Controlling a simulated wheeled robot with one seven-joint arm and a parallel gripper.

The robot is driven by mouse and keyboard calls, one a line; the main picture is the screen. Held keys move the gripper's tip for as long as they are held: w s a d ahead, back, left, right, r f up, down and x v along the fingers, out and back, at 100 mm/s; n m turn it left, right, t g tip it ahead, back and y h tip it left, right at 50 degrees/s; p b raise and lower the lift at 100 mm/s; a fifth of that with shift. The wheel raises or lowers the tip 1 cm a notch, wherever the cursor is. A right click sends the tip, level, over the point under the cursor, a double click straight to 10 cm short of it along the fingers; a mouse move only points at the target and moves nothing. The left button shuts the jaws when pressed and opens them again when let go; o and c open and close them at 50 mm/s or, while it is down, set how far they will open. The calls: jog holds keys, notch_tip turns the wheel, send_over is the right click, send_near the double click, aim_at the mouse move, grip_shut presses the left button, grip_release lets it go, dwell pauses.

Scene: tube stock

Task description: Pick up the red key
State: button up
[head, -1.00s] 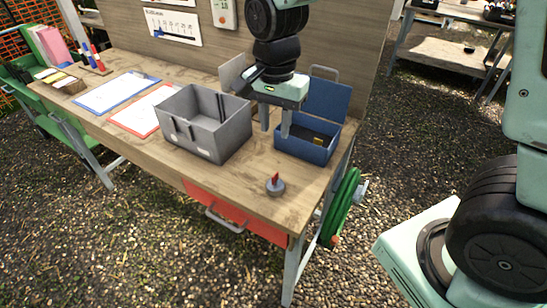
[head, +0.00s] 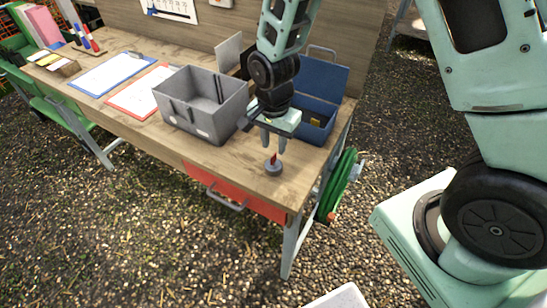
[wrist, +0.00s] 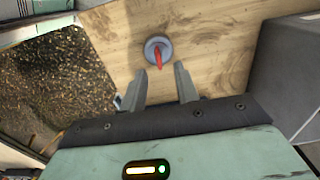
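The red key (head: 274,158) stands upright on a round grey base (head: 273,169) near the front right corner of the workbench. In the wrist view the red key (wrist: 158,58) shows just beyond my fingertips, on the grey disc (wrist: 154,44). My gripper (head: 273,148) is above the key, pointing down. In the wrist view my gripper (wrist: 161,72) has its two fingers apart with nothing between them, and the key lies roughly in line with the gap.
A grey bin (head: 200,128) stands left of my gripper. An open blue box (head: 318,136) is close behind it on the right. Clipboards (head: 98,76) lie farther left. The bench front around the key is clear. A green hose reel (head: 340,187) hangs at the bench's right end.

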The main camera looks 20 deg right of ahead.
aim_at(274, 155)
jog(key=shift+s+a+f+p, duration=0.15)
jog(key=shift+f+p, duration=0.65)
jog(key=shift+f, duration=1.7)
grip_shut()
